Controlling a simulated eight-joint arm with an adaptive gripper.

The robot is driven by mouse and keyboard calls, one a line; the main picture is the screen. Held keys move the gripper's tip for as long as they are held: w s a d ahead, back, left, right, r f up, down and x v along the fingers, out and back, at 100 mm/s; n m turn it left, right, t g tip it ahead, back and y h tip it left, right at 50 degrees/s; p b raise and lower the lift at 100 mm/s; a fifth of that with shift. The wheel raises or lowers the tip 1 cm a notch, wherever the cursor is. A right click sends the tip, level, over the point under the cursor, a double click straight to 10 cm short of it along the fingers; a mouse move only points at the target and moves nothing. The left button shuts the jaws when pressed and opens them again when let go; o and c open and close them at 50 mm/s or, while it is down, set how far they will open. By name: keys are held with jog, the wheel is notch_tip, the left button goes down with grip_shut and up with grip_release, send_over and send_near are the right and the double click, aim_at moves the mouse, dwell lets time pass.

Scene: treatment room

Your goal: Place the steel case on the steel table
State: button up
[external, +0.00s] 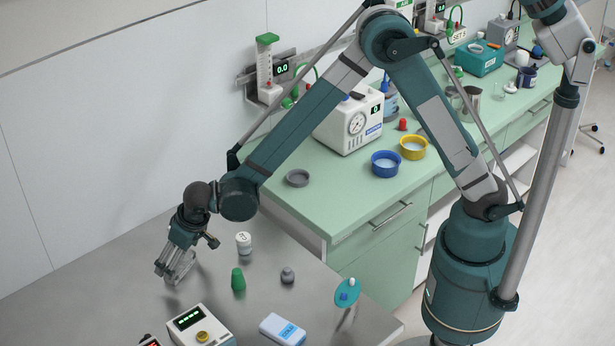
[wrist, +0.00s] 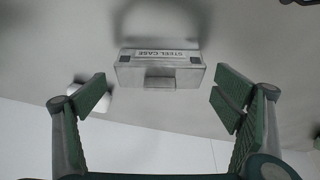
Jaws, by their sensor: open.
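The steel case (wrist: 160,68) is a small silver box with a "STEEL CASE" label and a tab on its near side. In the wrist view it lies ahead of and between the two green-padded fingers of my gripper (wrist: 159,84), with a gap on either side. My gripper is open and empty. In the external view my gripper (external: 175,268) is low over the left part of the steel table (external: 105,290). There the case is hard to tell from the fingers. Whether it rests flat on the grey surface is not clear.
On the table, a white jar (external: 244,242), a green cone (external: 238,280), a grey knob-like piece (external: 287,275), a cold pack (external: 283,329) and a meter (external: 200,326) stand right of my gripper. The green counter (external: 330,205) adjoins behind. The table's left part looks clear.

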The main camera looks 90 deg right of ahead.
jog(key=p+v, duration=0.1)
jog(key=v, duration=1)
dwell(0.7)
jog(key=s+d+r+n+t+y, duration=0.1)
jog(key=s+d+r, duration=0.2)
jog(key=s+r, duration=0.6)
jog(key=s+d+r+n, duration=0.1)
jog(key=s+d+r, duration=0.3)
jog(key=s+r, duration=0.5)
jog(key=s+d+f+n+t, duration=0.1)
jog(key=s+d+n+t, duration=0.1)
jog(key=s, duration=2.2)
jog(key=shift+s+d+f+n+y, duration=0.2)
jog(key=shift+s+d+n+y, duration=0.15)
jog(key=shift+d, duration=0.2)
